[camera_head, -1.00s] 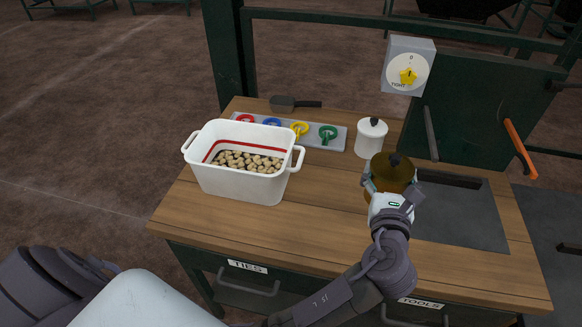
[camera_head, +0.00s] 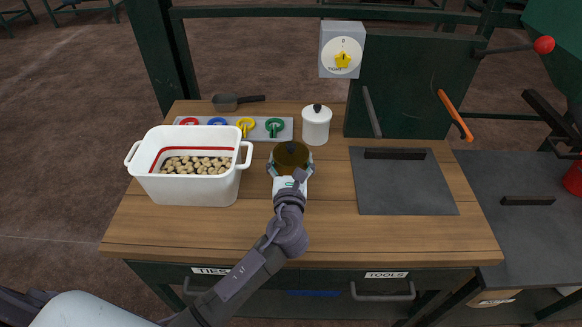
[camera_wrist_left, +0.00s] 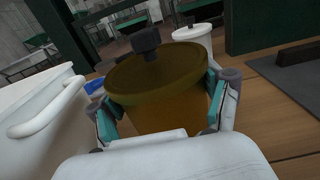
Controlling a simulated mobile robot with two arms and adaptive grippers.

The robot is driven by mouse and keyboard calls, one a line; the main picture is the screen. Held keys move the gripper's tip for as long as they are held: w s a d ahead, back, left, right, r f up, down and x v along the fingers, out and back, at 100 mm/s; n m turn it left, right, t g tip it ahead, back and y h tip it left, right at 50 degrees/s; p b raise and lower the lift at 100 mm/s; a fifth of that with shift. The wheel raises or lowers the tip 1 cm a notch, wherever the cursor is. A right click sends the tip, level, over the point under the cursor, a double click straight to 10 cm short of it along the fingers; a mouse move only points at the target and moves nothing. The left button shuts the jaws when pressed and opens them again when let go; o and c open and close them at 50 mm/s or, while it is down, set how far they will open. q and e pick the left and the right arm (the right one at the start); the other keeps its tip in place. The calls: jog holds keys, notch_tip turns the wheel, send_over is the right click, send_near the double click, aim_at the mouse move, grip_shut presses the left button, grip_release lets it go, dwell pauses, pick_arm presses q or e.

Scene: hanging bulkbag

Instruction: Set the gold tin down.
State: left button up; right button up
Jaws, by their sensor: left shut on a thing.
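The gold tin (camera_head: 291,155) is a brownish-gold round tin with a dark knob on its lid. It is over the wooden workbench (camera_head: 330,225), between the white crate and the dark grey plate. My left gripper (camera_head: 290,170) is shut on the tin, one finger on each side. In the left wrist view the tin (camera_wrist_left: 160,90) stands upright between the teal finger pads. I cannot tell whether its base touches the wood, since the gripper hides it. My right gripper is in neither view.
A white crate (camera_head: 195,190) of nuggets stands close left of the tin. A white lidded canister (camera_head: 316,127) stands just behind it. A grey tray (camera_head: 225,133) with coloured rings and a scoop (camera_head: 225,102) lie at the back. A dark plate (camera_head: 403,185) lies right. Bare wood is in front.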

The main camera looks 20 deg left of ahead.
pick_arm(q)
jog(key=shift+f, duration=1.1)
jog(key=shift+f, duration=0.1)
jog(key=o, duration=1.6)
jog(key=shift+f, duration=0.15)
jog(key=shift+c, duration=0.2)
jog(key=v, duration=0.8)
jog(key=b+v, duration=0.1)
jog(key=v, duration=0.3)
jog(key=shift+r, duration=0.25)
